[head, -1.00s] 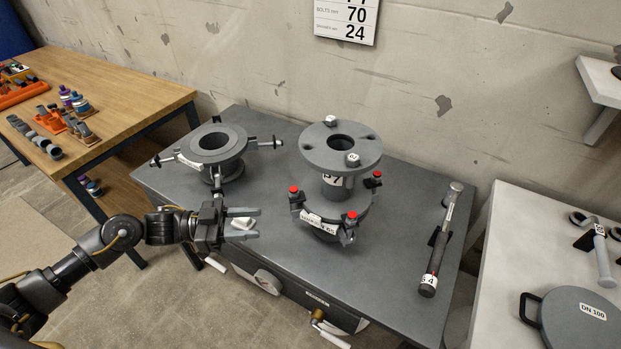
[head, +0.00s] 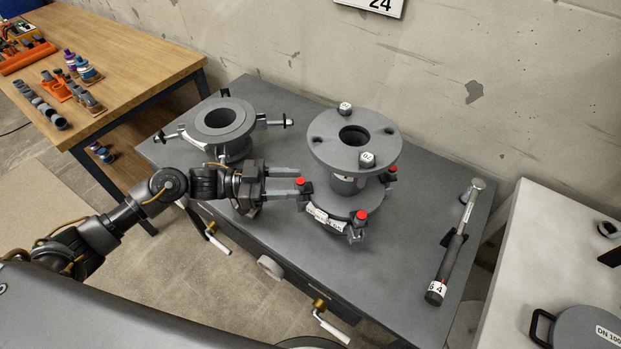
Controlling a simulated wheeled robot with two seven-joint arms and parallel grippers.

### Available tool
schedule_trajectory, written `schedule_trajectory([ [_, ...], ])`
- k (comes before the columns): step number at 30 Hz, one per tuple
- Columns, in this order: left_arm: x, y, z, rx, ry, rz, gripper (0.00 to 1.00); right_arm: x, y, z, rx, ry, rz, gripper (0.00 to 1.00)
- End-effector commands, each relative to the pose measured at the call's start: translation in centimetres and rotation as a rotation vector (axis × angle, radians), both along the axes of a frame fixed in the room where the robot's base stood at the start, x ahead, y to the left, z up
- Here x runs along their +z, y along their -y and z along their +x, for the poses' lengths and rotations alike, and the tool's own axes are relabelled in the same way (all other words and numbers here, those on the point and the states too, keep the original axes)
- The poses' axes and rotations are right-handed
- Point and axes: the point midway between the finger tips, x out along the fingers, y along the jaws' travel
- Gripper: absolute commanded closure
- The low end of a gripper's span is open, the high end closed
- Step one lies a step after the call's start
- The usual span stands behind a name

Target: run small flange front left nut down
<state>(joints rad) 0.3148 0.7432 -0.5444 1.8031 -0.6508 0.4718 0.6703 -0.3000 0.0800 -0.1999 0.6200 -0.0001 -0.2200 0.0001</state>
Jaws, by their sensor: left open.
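My left gripper (head: 292,182) is open. Its two fingers point right, and their tips are at a red-topped clamp bolt (head: 300,181) on the left side of the lower flange (head: 338,217) of the grey pipe piece. Whether the fingers touch the bolt, I cannot tell. Another red-topped bolt (head: 361,215) stands at the lower flange's front, and a third (head: 391,169) at its right. The upper flange (head: 335,150) carries pale nuts at its back (head: 345,107) and front (head: 367,159). My right gripper is not in view.
A second grey flange (head: 219,119) with side bolts stands left on the grey table. A long black-handled tool (head: 452,250) lies at the right. A white table (head: 520,235) with a round lidded part (head: 585,330) is further right. A wooden bench (head: 130,50) holds small parts.

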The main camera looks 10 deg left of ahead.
Motion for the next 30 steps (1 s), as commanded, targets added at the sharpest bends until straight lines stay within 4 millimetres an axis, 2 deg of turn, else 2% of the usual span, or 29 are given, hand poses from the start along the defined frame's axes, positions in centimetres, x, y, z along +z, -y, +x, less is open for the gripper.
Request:
schedule_trajectory([
  [3,0.3,2.1,0.5,0.001,0.002,-0.003,0.56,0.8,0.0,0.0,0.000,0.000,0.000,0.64],
  [9,0.1,4.3,1.1,0.004,0.000,-0.001,0.56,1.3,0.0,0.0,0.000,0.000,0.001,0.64],
  [21,0.0,4.9,1.2,0.004,0.001,0.001,0.56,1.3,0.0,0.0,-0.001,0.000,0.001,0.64],
  [30,0.0,4.9,1.2,0.004,0.001,0.001,0.96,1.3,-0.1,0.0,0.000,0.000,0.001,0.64],
])
